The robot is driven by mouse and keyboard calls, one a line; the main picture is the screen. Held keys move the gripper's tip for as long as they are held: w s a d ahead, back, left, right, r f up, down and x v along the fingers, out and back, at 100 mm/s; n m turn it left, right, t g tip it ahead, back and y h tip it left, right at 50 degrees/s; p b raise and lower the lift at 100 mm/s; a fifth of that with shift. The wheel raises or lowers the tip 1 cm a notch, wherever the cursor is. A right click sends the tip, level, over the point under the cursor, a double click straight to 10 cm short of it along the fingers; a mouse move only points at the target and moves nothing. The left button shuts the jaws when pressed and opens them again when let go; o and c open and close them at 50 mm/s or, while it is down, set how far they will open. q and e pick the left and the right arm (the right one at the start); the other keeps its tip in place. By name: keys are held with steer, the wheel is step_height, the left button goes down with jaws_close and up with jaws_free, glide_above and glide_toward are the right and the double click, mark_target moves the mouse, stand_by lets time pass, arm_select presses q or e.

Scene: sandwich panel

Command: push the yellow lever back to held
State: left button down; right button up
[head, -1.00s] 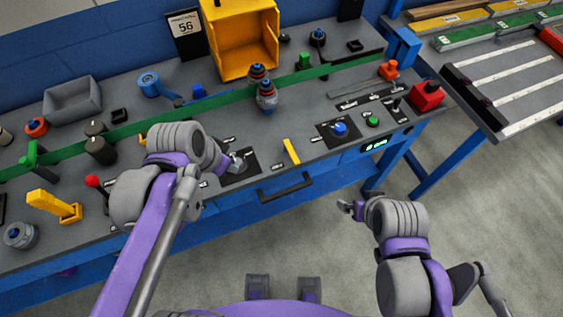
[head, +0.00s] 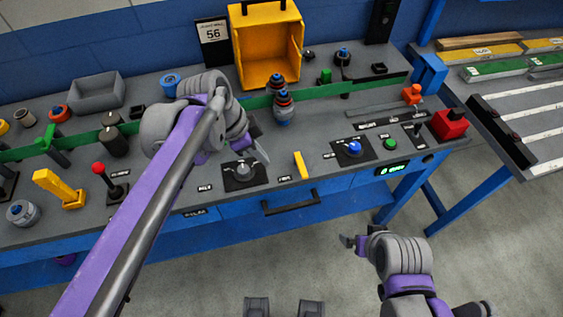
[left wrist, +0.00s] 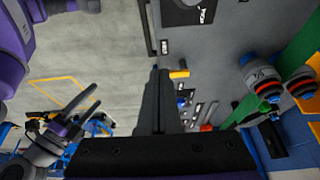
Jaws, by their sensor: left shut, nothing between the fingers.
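A small upright yellow lever (head: 300,165) stands near the front edge of the bench in the head view, right of a grey knob on a black plate. It also shows in the left wrist view (left wrist: 180,73), just beyond the fingertips. My left gripper (head: 263,154) is shut and empty, left of this lever and apart from it in the head view. Its dark fingers (left wrist: 163,95) point toward the lever in the wrist view. My right gripper (head: 352,242) is open and empty, in front of the bench. The lever's foot and label are too small to read.
A larger yellow lever (head: 62,188) and a red-tipped stick (head: 108,178) stand at the left. The grey knob (head: 243,172), a blue button (head: 353,148) and a green button (head: 390,144) flank the small lever. A black drawer handle (head: 290,205) juts below.

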mark_target(301, 168)
arm_select(q)
steer(key=b+x, duration=0.1)
steer(key=x, duration=0.9)
steer(key=shift+w+d+r, duration=0.1)
steer(key=shift+w+d, duration=0.1)
steer(key=shift+d, duration=0.4)
steer(key=shift+w+d+r, duration=0.1)
steer(key=shift+w+d, duration=0.05)
steer(key=shift+d, duration=0.45)
steer(key=shift+w+d+r, duration=0.1)
steer(key=shift+w+d, duration=0.1)
steer(key=shift+d, duration=0.4)
